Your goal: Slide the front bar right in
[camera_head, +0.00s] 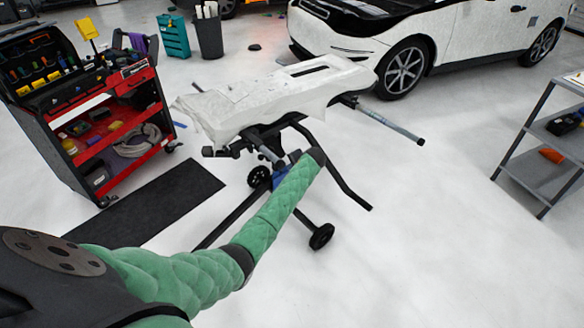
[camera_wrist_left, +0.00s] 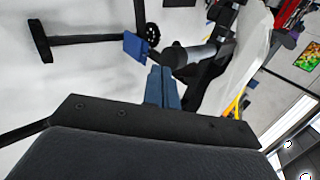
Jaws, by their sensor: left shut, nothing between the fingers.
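A wheeled stand carries a white-wrapped panel (camera_head: 265,98). A short grey front bar (camera_head: 268,152) with a dark end cap sticks out from under the panel towards me. In the left wrist view this bar (camera_wrist_left: 201,53) and its black end cap (camera_wrist_left: 173,55) lie just beyond my fingertips. My left gripper (camera_wrist_left: 162,72) is shut and empty, its blue fingers pointing at the cap. I cannot tell whether they touch it. In the head view my green arm reaches to the stand, and the fingers are mostly hidden. My right gripper is not in view.
A longer grey bar (camera_head: 390,124) sticks out to the right of the stand. A blue part (camera_wrist_left: 137,46) of the stand is left of my fingers. A red tool cart (camera_head: 107,133) stands left, a grey shelf (camera_head: 545,172) right, a white car (camera_head: 450,38) behind.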

